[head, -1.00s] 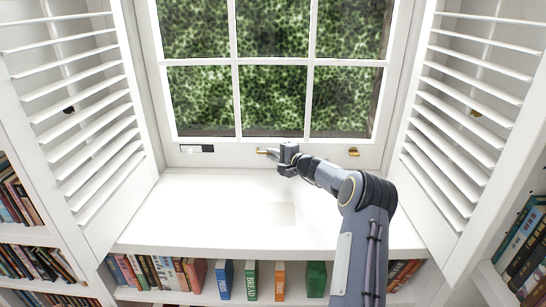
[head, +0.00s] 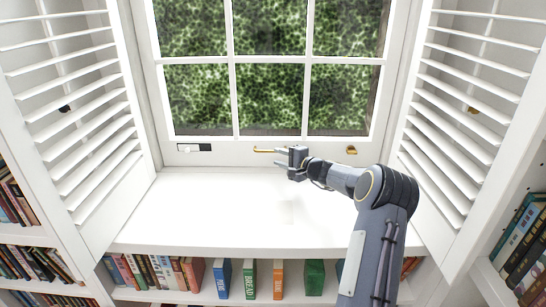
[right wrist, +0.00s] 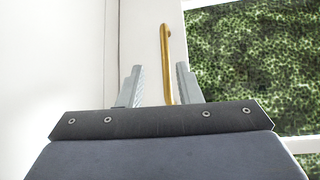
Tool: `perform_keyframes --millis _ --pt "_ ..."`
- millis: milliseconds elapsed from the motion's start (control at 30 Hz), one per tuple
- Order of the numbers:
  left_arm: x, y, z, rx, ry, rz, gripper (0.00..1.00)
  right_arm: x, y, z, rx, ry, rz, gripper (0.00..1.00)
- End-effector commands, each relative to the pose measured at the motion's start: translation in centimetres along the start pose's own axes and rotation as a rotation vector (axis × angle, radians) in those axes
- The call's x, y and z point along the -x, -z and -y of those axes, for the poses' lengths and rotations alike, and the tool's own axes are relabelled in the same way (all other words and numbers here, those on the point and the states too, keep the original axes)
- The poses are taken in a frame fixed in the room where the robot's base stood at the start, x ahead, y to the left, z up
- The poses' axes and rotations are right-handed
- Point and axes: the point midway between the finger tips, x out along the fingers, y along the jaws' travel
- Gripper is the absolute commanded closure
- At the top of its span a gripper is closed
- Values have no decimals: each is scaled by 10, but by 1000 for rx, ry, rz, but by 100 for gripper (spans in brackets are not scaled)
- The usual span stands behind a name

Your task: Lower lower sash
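The lower sash (head: 225,155) is a white window frame with several panes and green foliage behind it. Its bottom rail is close above the white sill; I cannot tell whether they touch. A brass bar handle (head: 263,150) is on the rail, and it also shows in the right wrist view (right wrist: 165,60). My right gripper (head: 281,158) is open in front of the handle, near its right end. In the right wrist view its fingers (right wrist: 160,84) stand apart, with the handle seen between and beyond them, and nothing is gripped. My left gripper is not in view.
A brass fitting (head: 351,150) is on the right of the rail and a black-and-white piece (head: 195,148) on the left. White louvred shutters (head: 85,130) (head: 465,130) flank the window. The sill (head: 220,210) is clear, with books (head: 250,280) below.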

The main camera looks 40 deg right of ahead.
Motion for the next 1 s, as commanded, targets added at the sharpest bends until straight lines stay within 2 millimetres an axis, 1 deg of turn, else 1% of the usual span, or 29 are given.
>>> perform_keyframes --millis 33,100,233,833,867,933,967,1000 --pt "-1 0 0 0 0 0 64 9 0 0 0 -1 -1 68" --pt "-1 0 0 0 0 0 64 18 0 -1 0 -1 0 68" --pt "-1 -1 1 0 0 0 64 27 0 -1 0 -1 1 68" --pt "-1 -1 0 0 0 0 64 28 -2 0 2 -1 3 68" --pt "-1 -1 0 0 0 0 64 28 -4 1 5 -3 7 68" --pt "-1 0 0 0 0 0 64 27 -16 6 21 -14 29 68" --pt "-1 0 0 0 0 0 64 27 -25 9 32 -22 44 68" --pt "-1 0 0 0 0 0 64 27 -40 14 54 -37 71 68"
